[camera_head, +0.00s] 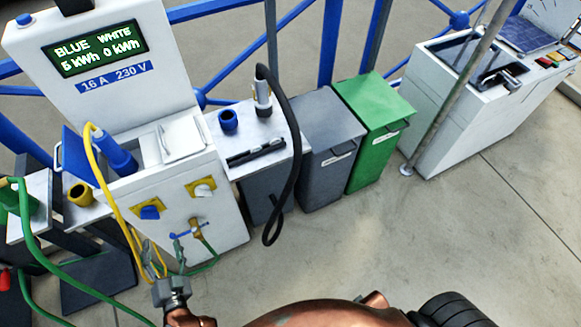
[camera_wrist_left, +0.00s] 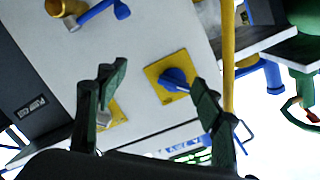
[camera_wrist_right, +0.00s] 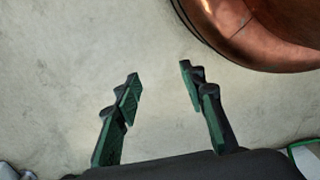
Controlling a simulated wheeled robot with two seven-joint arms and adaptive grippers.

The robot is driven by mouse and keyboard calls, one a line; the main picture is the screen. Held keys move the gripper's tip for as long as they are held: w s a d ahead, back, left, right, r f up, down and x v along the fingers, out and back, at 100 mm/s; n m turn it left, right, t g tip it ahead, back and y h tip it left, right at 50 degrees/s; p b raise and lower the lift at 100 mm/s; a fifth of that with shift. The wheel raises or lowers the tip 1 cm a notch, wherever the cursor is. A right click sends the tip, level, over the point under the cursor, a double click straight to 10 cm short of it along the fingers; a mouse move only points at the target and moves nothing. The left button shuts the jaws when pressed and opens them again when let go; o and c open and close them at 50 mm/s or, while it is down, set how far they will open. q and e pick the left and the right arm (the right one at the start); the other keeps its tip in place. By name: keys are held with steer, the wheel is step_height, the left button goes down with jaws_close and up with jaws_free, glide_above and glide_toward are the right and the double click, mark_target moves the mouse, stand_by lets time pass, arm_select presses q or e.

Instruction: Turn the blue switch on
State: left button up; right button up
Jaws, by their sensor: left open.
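The blue switch (camera_head: 149,210) is a knob on a yellow square plate on the front of the white power pedestal (camera_head: 225,222). In the left wrist view the blue switch (camera_wrist_left: 174,78) shows beyond my left gripper (camera_wrist_left: 157,92), nearer its right finger. I see no contact. My left gripper (camera_head: 166,250) is open, low in front of the pedestal in the head view. A white switch (camera_head: 202,188) on its own yellow plate sits to the right, partly behind a finger in the left wrist view. My right gripper (camera_wrist_right: 160,75) is open and empty above the floor.
A yellow cable (camera_head: 103,185) hangs left of the blue switch. A brass tap (camera_head: 195,228) with a blue handle is below the switches. A black hose (camera_head: 284,150), a grey bin (camera_head: 322,150) and a green bin (camera_head: 375,125) stand right. The floor (camera_head: 480,220) on the right is clear.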

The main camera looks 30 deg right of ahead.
arm_select(q)
steer(key=t+b, duration=0.1)
glide_toward(152, 218)
steer(key=w, duration=0.2)
steer(key=w+b, duration=0.1)
steer(key=w, duration=0.6)
steer(key=shift+w+f, duration=0.1)
steer(key=shift+w, duration=0.05)
arm_select(e)
steer(key=r, duration=0.3)
steer(key=w+r, duration=0.1)
steer(key=shift+a+r, duration=0.35)
steer(key=shift+a, duration=0.05)
arm_select(q)
steer(key=c, duration=1.2)
steer(key=shift+o, duration=0.2)
steer(key=shift+m, duration=0.3)
